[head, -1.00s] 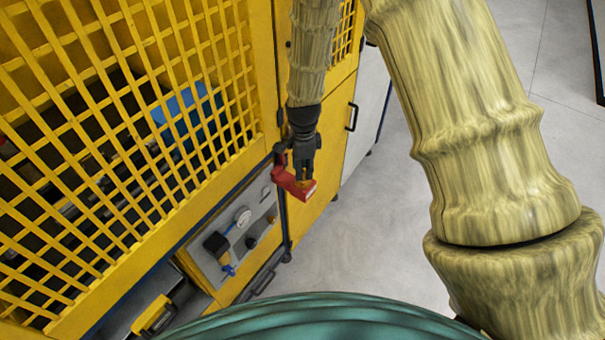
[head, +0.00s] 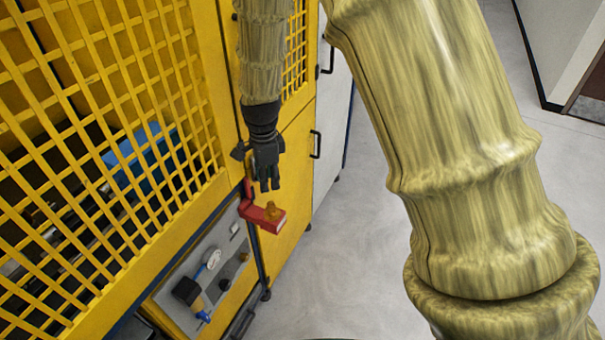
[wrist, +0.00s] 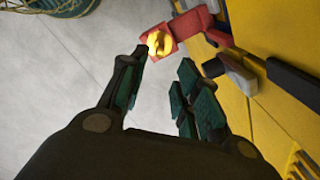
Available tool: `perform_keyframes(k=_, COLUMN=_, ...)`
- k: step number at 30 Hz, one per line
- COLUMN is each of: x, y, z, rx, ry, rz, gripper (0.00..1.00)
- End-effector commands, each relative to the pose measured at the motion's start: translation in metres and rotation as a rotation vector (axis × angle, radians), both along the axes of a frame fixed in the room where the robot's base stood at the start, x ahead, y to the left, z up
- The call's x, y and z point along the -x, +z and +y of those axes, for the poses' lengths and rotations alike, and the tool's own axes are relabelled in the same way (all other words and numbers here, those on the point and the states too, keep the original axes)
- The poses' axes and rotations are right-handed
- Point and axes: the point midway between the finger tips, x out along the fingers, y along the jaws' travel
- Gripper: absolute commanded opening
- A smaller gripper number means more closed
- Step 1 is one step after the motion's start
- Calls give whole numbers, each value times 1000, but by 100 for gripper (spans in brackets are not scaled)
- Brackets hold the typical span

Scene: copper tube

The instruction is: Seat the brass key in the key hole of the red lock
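The red lock (head: 256,213) hangs at the front edge of the yellow cabinet, just below my gripper in the head view. It also shows at the top of the wrist view (wrist: 190,27). The brass key (head: 273,210) stands on the lock's outer end; in the wrist view its round yellow head (wrist: 158,42) lies against the red face. I cannot tell how deep it sits, and the key hole is hidden. My gripper (head: 270,187) points down, a small gap above the key. In the wrist view my gripper (wrist: 163,62) has its fingers apart with nothing between them.
The yellow cabinet (head: 290,165) with mesh doors (head: 100,110) stands close on the left. Grey floor (head: 370,240) to the right is clear.

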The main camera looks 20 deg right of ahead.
Motion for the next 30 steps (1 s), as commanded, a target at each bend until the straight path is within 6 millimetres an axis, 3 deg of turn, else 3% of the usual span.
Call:
perform_keyframes(k=5, x=8, y=-17, z=-3, rx=4, ry=44, rz=6, gripper=32)
perform_keyframes(k=14, x=71, y=-123, z=-20, rx=27, ry=409, rz=21, gripper=32)
perform_keyframes(k=20, x=132, y=-190, z=-29, rx=34, ry=701, rz=32, gripper=32)
perform_keyframes(k=24, x=185, y=-231, z=-33, rx=32, ry=926, rz=36, gripper=32)
perform_keyframes(k=30, x=264, y=-273, z=-37, rx=22, ry=1246, rz=36, gripper=32)
